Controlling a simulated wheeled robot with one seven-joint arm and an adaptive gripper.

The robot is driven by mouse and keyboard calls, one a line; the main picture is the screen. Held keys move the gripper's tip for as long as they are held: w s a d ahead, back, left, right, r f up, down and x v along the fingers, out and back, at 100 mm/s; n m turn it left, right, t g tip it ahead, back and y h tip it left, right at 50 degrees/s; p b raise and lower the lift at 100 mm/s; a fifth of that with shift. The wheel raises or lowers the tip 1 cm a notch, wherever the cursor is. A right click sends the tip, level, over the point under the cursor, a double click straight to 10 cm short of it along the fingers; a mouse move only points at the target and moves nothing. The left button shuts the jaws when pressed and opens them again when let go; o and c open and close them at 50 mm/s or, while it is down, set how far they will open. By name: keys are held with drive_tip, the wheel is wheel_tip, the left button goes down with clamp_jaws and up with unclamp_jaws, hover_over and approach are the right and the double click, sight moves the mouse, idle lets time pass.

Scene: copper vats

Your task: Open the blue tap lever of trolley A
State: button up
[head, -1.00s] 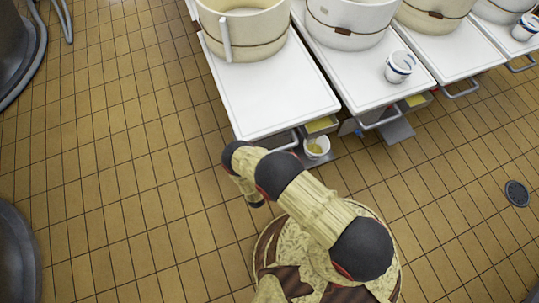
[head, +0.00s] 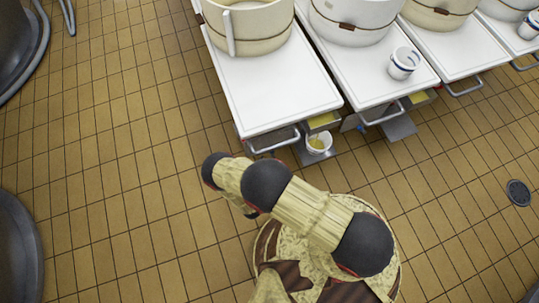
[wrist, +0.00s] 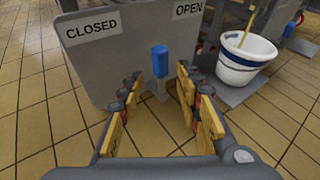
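In the wrist view, a blue tap lever (wrist: 159,62) stands roughly upright on a grey stem in front of a grey panel (wrist: 125,62). The panel has a CLOSED label (wrist: 91,28) at left and an OPEN label (wrist: 188,9) at right; the lever's tip is between them. My gripper (wrist: 160,84) is open, with its yellow-padded fingers to the left and right of the lever. The lever appears between the fingertips in the picture; I cannot tell whether it is within their reach. No contact shows. In the head view the gripper itself cannot be made out.
A white bucket with a blue band (wrist: 246,55) stands right of the panel; it also shows in the head view (head: 319,143). White trolley tops (head: 270,95) with vats stand in a row, with handles at their near ends.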

drive_tip(key=shift+v, duration=1.8)
